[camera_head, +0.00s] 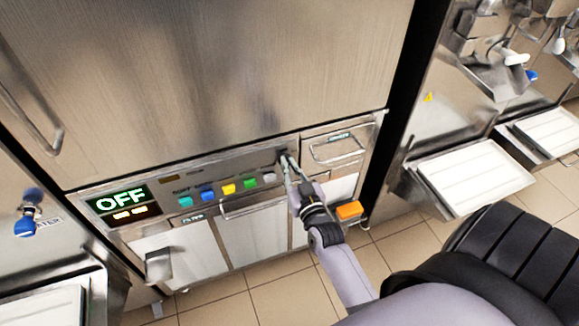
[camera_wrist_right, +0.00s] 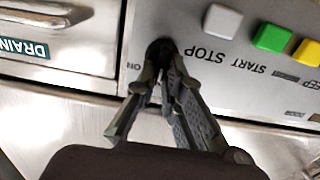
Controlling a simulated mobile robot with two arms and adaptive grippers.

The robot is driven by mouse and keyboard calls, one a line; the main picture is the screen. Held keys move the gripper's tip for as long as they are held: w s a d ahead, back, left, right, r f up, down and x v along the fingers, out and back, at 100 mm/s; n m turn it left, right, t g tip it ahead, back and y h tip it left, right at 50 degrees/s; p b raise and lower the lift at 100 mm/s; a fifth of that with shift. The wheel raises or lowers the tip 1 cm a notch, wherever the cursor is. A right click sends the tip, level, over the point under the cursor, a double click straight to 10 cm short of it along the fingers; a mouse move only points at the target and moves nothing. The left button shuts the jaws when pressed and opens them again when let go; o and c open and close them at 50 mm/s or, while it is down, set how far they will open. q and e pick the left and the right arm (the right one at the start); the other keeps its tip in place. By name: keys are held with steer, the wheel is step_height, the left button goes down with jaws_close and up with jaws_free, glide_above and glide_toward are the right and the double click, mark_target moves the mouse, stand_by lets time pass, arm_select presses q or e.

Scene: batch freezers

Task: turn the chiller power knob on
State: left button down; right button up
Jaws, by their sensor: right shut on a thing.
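The chiller power knob (camera_wrist_right: 160,48) is a small black round knob at the end of the control panel, beside an "ON" label in the right wrist view. In the head view it is mostly hidden behind my right gripper (camera_head: 288,162). My right gripper also shows in the right wrist view (camera_wrist_right: 166,62), its two fingertips closed around the knob. The display (camera_head: 121,199) at the panel's left end reads "OFF" in bright letters. My left gripper is in neither view.
Teal, blue, yellow, green and grey buttons (camera_head: 228,188) line the panel left of the knob. A drawer handle (camera_head: 338,150) is just to the right. An orange block (camera_head: 349,210) sits low beside my right arm. A white tray (camera_head: 475,176) juts out at right.

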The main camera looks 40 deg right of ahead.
steer(key=shift+m, duration=0.3)
jaws_close()
steer(key=m, duration=0.1)
steer(key=m+p, duration=0.1)
steer(key=m, duration=0.1)
steer(key=m+p, duration=0.1)
steer(key=m, duration=0.1)
steer(key=shift+d, duration=0.3)
steer(key=shift+s+d+f+m+b, duration=0.1)
steer(key=shift+f+m+b, duration=0.1)
steer(key=shift+m, duration=1.85)
steer(key=shift+d+f+m+b, duration=0.1)
steer(key=shift+f+m+b, duration=0.1)
steer(key=shift+m, duration=1.8)
steer(key=shift+s+d+f+m+b, duration=0.1)
steer(key=shift+f+m, duration=0.1)
steer(key=shift+m, duration=1.85)
